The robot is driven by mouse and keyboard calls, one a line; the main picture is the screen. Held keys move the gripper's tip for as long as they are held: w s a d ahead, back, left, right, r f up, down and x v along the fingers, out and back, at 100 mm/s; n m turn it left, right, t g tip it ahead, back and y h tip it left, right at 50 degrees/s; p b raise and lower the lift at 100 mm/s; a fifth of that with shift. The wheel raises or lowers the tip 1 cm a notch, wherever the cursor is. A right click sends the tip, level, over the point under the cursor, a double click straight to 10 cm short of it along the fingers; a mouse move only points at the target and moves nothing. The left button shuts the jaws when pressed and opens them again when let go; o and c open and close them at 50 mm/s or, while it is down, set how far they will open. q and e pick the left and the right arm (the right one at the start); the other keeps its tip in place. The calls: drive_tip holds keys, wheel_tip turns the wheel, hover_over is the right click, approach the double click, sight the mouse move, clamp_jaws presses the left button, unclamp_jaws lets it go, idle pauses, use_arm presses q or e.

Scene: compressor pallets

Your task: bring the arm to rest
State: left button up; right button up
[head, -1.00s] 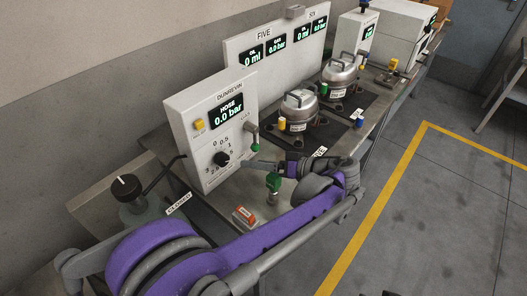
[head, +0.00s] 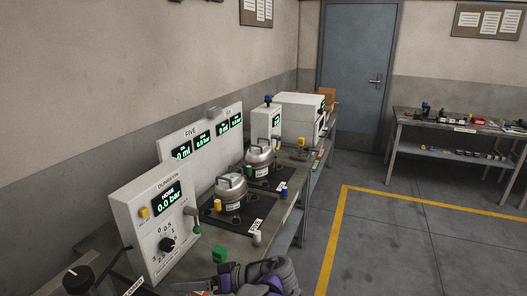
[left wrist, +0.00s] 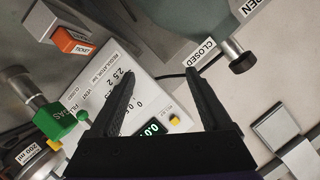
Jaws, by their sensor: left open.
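My left gripper (head: 188,287) shows at the bottom edge of the head view, in front of the hose panel, with part of my purple left wrist beside it. In the left wrist view its two black fingers (left wrist: 158,85) are apart, with nothing held between them. Behind them are the panel's dial scale and green display. I cannot tell from these frames how far the fingers are from the panel. My right gripper is not in view.
The white hose panel (head: 143,205) reads 0.0 bar. Two metal compressors (head: 231,188) stand on dark mats behind it. A green fitting (head: 220,254) rises near my wrist. A dark knob (head: 77,279) is at lower left. Floor right of the yellow line (head: 333,236) is clear.

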use_arm(q)
drive_tip(key=s+a+f+m+h+p, duration=0.1)
drive_tip(key=s+a+f+m+h, duration=0.25)
drive_tip(key=s, duration=0.25)
drive_tip(key=s+a+f+m+h+p, duration=0.1)
drive_tip(key=s+a+f+m+h, duration=0.1)
drive_tip(key=s+h, duration=0.25)
drive_tip(key=s+d+f+m+t+h, duration=0.2)
drive_tip(key=s+d+h, duration=0.3)
drive_tip(key=s, duration=0.5)
drive_tip(key=shift+f+t+h+p, duration=0.5)
drive_tip(key=shift+f+t, duration=0.1)
drive_tip(key=shift+f, duration=0.3)
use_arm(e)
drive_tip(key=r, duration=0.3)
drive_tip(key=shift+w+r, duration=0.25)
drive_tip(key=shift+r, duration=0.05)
